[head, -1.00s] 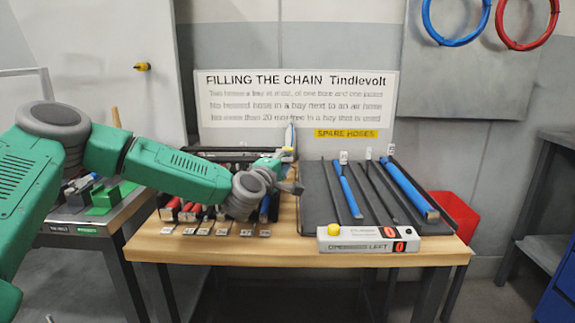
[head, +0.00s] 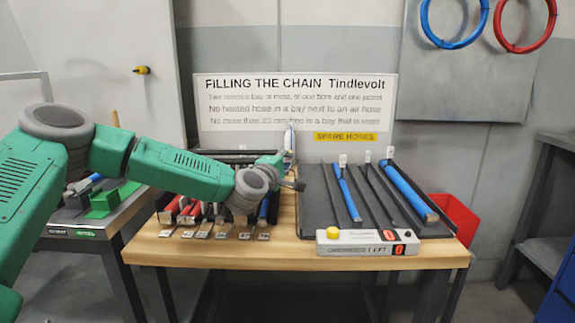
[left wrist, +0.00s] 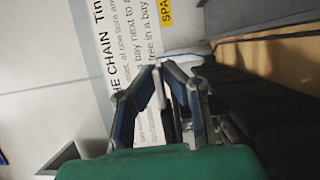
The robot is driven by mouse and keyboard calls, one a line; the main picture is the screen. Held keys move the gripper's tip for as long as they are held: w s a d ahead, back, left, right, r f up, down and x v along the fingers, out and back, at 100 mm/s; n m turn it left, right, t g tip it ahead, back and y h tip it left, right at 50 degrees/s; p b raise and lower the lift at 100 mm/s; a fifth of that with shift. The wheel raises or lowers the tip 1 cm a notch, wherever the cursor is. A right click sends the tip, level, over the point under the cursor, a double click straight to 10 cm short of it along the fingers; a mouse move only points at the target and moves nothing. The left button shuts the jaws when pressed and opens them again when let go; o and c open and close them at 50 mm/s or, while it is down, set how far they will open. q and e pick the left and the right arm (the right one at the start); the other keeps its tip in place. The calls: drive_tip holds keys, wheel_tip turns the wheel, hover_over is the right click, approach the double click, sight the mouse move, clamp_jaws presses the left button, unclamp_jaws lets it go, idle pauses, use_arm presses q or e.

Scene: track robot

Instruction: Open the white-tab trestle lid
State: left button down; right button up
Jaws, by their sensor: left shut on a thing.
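My left gripper (head: 299,185) reaches over the table, between the left rack of hose parts (head: 180,208) and the black tray (head: 318,205). Its fingers also show in the left wrist view (left wrist: 172,85), close together. They are shut on a dark, thin part that I cannot identify, as the wrist hides it in the head view. A narrow upright white and blue piece (head: 289,138) stands just behind the gripper; I cannot tell whether they touch. I cannot make out a white-tabbed lid for certain. My right gripper is out of view.
The wooden table (head: 290,256) carries a white box with a yellow button (head: 334,233) in front of the tray. Blue hoses (head: 405,190) and dark dividers lie in the tray. A sign (head: 230,115) stands behind. A red bin (head: 458,215) is at the right.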

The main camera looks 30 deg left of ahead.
use_arm(q)
drive_tip(key=s+a+r+n+t+y+b, duration=0.1)
drive_tip(key=s+a+r+n, duration=0.2)
drive_tip(key=r, duration=0.5)
drive_tip(key=s+a+r+n+t+y+b, duration=0.1)
drive_tip(key=a+r+n, duration=0.3)
drive_tip(key=r, duration=0.4)
drive_tip(key=s+a+r+n+y+b, duration=0.1)
drive_tip(key=s+a+r+n, duration=0.2)
drive_tip(key=r, duration=0.4)
drive_tip(key=s+a+r+n+y+b, duration=0.2)
drive_tip(key=s+a+n, duration=0.3)
drive_tip(key=a, duration=0.5)
drive_tip(key=s+a+r+n+y+b, duration=0.2)
drive_tip(key=s+a+r+n, duration=0.3)
drive_tip(key=a, duration=0.5)
drive_tip(key=shift+s+a+n+g+y, duration=0.25)
drive_tip(key=shift+s+n+g+y, duration=0.15)
drive_tip(key=shift+s+n+y, duration=0.4)
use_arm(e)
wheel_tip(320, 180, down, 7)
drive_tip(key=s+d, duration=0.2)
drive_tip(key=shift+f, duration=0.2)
use_arm(q)
drive_tip(key=shift+w, duration=0.1)
drive_tip(key=c, duration=1.7)
unclamp_jaws()
drive_tip(key=shift+r, duration=0.15)
